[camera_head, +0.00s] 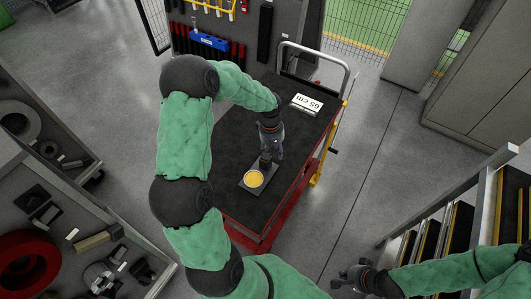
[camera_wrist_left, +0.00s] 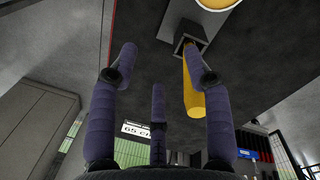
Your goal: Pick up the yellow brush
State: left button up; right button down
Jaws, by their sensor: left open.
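The yellow brush (camera_wrist_left: 193,85) shows in the left wrist view as a yellow handle standing in a small dark square holder (camera_wrist_left: 186,40). In the head view my left gripper hides the handle. My left gripper (camera_head: 273,152) is open above the cart, right by the holder. In the left wrist view its fingers (camera_wrist_left: 160,62) are spread, and the right finger partly overlaps the handle. I cannot tell whether they touch. My right gripper (camera_head: 352,277) is low at the right in the head view, away from the cart, too small to read.
The holder stands on a grey plate (camera_head: 244,184) with a round yellow disc (camera_head: 254,178), on a dark-topped red cart (camera_head: 225,205). A "65 cm" sign (camera_head: 306,104) lies at its far end by the handrail. Part bins stand left, a stepped rack right.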

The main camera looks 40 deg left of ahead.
pick_arm(q)
jog(key=shift+n+y, duration=0.5)
jog(key=shift+n, duration=0.3)
jog(key=a+r, duration=0.4)
jog(key=r, duration=0.1)
jog(key=shift+a, duration=0.4)
jog(key=shift+w+d+f, duration=0.1)
jog(key=shift+d+f, duration=0.05)
jog(key=shift+f, duration=2.5)
jog(key=shift+w+d+f, duration=0.1)
jog(key=shift+d+f, duration=0.05)
jog(key=shift+f, duration=2.45)
grip_shut()
